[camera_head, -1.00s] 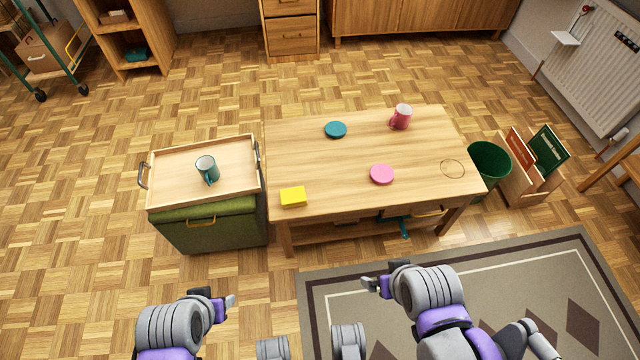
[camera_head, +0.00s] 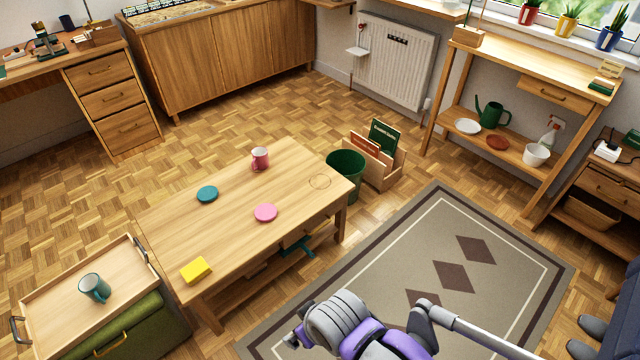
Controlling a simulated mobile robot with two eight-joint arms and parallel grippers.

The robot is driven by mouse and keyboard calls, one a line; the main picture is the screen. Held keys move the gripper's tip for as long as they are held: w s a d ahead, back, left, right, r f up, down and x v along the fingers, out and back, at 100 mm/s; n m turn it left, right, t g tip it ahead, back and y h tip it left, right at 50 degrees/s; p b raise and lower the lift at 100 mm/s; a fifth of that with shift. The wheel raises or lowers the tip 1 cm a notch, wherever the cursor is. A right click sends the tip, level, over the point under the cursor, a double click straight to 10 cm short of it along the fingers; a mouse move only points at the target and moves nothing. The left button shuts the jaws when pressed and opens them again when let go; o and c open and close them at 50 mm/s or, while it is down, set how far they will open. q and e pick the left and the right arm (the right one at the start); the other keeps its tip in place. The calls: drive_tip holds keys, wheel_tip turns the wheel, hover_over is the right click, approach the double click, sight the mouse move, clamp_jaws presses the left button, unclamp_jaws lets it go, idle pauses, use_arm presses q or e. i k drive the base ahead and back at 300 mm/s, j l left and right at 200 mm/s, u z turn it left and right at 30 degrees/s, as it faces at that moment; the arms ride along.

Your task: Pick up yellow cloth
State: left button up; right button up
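The yellow cloth (camera_head: 196,270), a small folded block, lies on the near left corner of the low wooden table (camera_head: 240,240). My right gripper (camera_head: 292,338) is at the bottom of the view, in front of the table and to the right of the cloth, apart from it. Its fingers are small and seen from behind, so I cannot tell whether they are open. My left gripper is out of view.
A green bin (camera_head: 345,172) stands right of the table. The rug (camera_head: 400,265) is clear.

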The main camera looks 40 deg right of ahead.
sight(193, 272)
drive_tip(key=i+j, duration=0.2)
drive_tip(key=i, duration=0.2)
drive_tip(key=i+j, duration=0.2)
drive_tip(key=i, duration=0.2)
drive_tip(key=z, duration=0.05)
